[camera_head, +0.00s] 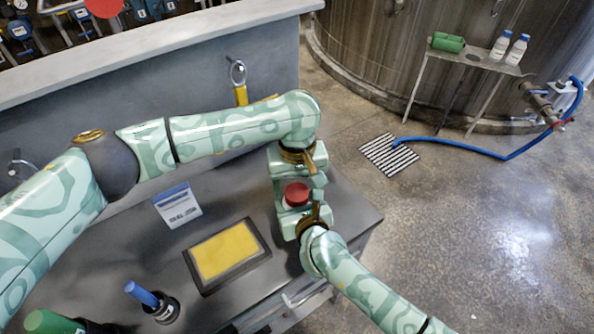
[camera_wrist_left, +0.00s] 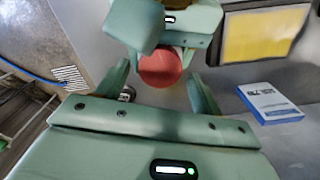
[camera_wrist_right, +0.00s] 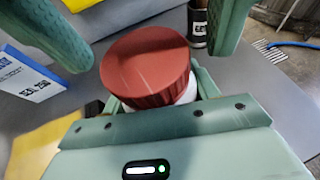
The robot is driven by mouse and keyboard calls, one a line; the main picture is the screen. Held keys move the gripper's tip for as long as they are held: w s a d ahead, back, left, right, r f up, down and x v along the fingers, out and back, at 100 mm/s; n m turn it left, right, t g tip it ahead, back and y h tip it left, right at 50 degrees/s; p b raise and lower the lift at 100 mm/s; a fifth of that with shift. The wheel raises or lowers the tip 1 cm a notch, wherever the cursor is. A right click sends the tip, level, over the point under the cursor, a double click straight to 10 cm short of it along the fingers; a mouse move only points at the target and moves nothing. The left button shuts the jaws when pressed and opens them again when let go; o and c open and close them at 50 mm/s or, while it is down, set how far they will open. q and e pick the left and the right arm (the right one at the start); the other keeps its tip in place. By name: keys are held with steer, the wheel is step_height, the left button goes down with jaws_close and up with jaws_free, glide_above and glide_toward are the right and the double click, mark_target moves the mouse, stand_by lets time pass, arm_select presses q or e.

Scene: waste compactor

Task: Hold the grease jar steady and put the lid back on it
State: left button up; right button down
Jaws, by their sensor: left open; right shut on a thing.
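The grease jar is white and stands under its red lid; in the right wrist view a strip of the jar (camera_wrist_right: 187,90) shows below the lid (camera_wrist_right: 145,65). The lid rests over the jar's top; I cannot tell whether it is fully seated. It also shows red in the head view (camera_head: 296,193) and the left wrist view (camera_wrist_left: 160,68). My right gripper (camera_head: 300,216) is shut on the jar, its fingers beside the body. My left gripper (camera_head: 297,170) is open, its fingers apart on either side of the lid. Most of the jar is hidden by the grippers.
A dark labelled container (camera_wrist_right: 198,28) stands near the jar. The bench edge is close on the right.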

arm_select(q)
steer(key=shift+f, duration=0.7)
steer(key=c, duration=1)
steer(key=m, duration=0.3)
steer(key=o, duration=1.1)
steer(key=shift+r, duration=2.3)
steer(key=shift+c, duration=0.5)
